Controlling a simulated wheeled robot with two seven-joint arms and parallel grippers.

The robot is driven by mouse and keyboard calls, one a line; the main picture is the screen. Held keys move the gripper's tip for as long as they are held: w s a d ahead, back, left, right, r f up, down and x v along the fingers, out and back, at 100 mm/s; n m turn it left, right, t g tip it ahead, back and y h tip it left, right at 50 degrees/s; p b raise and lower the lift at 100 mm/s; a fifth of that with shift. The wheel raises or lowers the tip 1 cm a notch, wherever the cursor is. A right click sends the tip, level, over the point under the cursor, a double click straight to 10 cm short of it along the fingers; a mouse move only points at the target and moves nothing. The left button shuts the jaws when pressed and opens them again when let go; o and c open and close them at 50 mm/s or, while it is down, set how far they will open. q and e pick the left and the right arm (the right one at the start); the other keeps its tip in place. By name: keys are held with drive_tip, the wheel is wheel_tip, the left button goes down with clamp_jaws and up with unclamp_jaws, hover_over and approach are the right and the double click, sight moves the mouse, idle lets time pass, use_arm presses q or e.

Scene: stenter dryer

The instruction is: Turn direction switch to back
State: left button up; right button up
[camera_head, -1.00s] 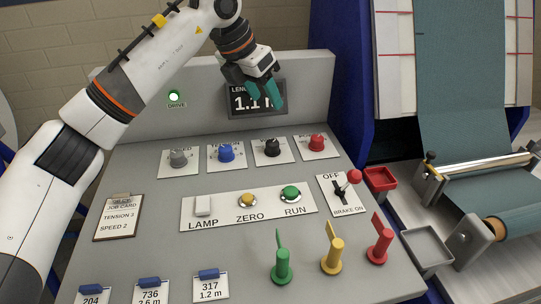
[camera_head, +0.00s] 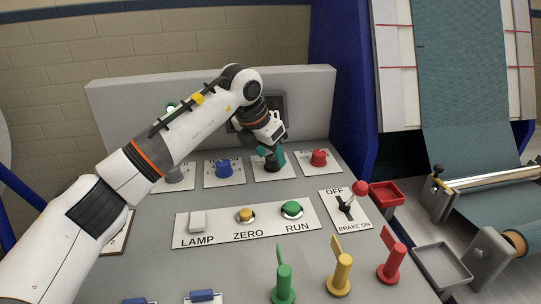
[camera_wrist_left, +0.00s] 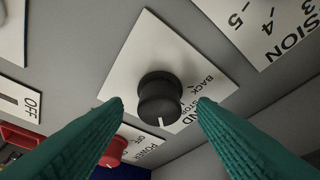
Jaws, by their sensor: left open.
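The direction switch is a black knob (camera_head: 272,163) on a white plate (camera_head: 288,174) in the back row of the console. In the left wrist view the black knob (camera_wrist_left: 160,97) has a white pointer mark, and its plate shows the word BACK and other partly hidden words. My left gripper (camera_head: 272,155) is at the black knob in the head view. In the left wrist view its green fingers (camera_wrist_left: 157,108) are open on either side of the knob, with gaps visible. My right gripper is not in view.
A blue knob (camera_head: 224,168) is to the left and a red knob (camera_head: 319,158) to the right. In front are a LAMP switch (camera_head: 197,222), ZERO button (camera_head: 246,215), RUN button (camera_head: 291,209) and a red-tipped brake lever (camera_head: 359,189). Coloured levers stand nearer.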

use_arm(q)
drive_tip(key=shift+w+d+f, duration=0.15)
drive_tip(key=shift+d+f, duration=0.05)
drive_tip(key=shift+f, duration=0.3)
drive_tip(key=c, duration=1)
drive_tip(key=shift+o, duration=0.2)
